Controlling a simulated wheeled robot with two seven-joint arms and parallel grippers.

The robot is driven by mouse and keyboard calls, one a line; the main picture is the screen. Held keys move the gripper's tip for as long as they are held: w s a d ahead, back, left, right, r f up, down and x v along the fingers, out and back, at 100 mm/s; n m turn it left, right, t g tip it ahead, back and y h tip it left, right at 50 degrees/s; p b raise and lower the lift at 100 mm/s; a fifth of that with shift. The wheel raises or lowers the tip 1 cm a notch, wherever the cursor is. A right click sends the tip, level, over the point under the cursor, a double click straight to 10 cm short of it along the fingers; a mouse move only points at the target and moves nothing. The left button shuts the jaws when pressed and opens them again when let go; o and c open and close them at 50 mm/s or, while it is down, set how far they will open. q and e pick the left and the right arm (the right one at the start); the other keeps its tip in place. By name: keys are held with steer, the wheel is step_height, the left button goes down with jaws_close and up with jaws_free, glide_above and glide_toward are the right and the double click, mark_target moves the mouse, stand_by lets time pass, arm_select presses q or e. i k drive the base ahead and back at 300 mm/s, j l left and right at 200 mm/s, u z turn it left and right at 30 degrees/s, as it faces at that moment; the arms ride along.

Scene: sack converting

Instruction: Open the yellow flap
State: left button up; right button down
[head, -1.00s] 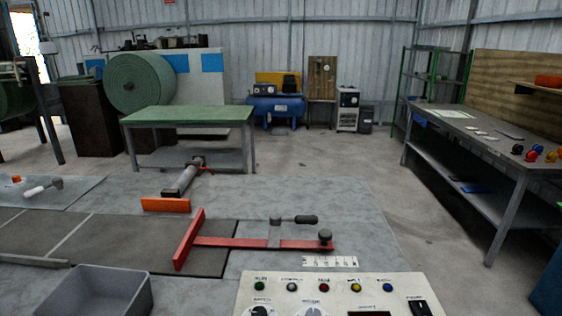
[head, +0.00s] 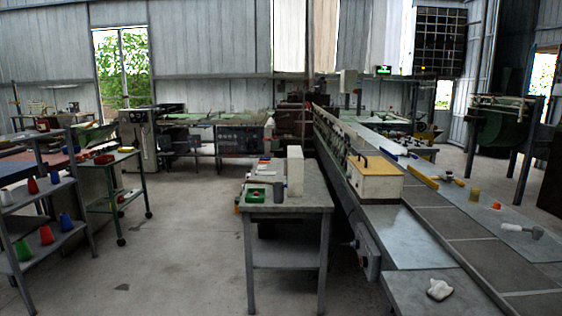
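No flap can be made out for certain. A box with a yellow top (head: 375,164) and a pale front stands on the long machine bench, right of the middle; its top looks closed, with a small dark part on it. A narrow yellow bar (head: 423,177) lies on the bench just right of the box. I cannot tell which of these, if either, is the flap. Neither of my grippers is in view.
The long bench (head: 432,235) runs from the near right to the back. A grey side table (head: 285,198) with a green tray (head: 255,195) stands left of it. Shelves with coloured cones (head: 46,235) are at the left. The concrete floor (head: 180,240) between is open.

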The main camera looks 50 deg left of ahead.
mark_target(366, 165)
steer(key=u, duration=0.9)
steer(key=i+j+z, duration=0.1)
steer(key=i+j, duration=0.05)
steer(key=i, duration=0.1)
